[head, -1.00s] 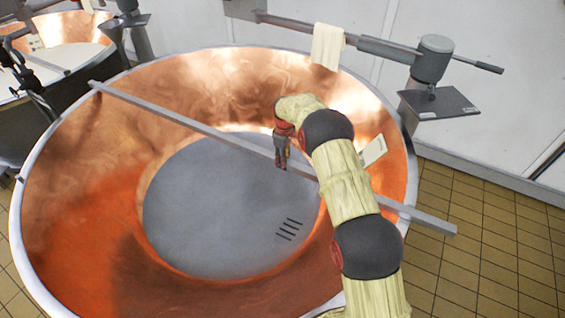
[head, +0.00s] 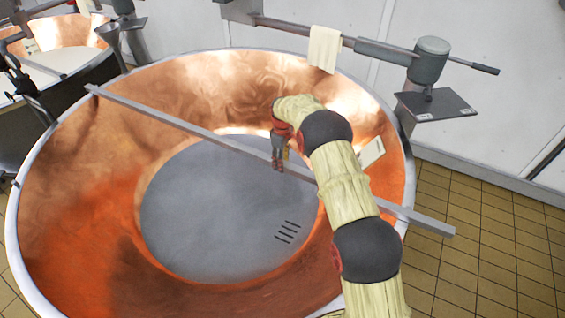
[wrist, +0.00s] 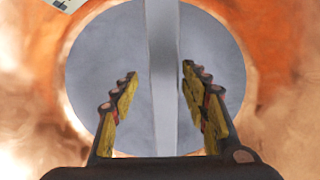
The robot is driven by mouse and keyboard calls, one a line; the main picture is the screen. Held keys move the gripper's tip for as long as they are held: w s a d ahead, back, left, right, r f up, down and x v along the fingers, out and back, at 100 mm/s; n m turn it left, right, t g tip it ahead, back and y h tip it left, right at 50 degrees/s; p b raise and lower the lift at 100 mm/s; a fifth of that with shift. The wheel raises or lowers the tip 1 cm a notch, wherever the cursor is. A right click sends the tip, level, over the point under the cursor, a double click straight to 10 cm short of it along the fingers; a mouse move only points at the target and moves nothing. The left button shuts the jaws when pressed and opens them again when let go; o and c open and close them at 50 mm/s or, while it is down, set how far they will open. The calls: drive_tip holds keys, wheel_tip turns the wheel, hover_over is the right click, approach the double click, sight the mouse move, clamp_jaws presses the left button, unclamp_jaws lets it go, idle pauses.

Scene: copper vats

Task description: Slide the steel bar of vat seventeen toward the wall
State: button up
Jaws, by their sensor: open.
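The steel bar (head: 185,125) lies across the rim of the copper vat (head: 75,190), from the upper left of the rim to past the right rim, where its end sticks out over the floor. My gripper (head: 278,168) is at the bar near the middle of the vat. In the wrist view the bar (wrist: 164,80) runs between the two open fingers of my gripper (wrist: 158,90), with a gap on each side. My arm hides part of the bar right of the gripper in the head view.
A white card (head: 371,152) is on the vat's inner right wall. A metal arm with a hanging cloth (head: 324,48) and a small dark shelf (head: 436,104) stand behind, near the white wall (head: 500,100). Another vat (head: 70,45) is at upper left. Tiled floor (head: 470,250) is clear at right.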

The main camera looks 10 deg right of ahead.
wheel_tip(320, 180, up, 11)
idle(0.4)
idle(0.4)
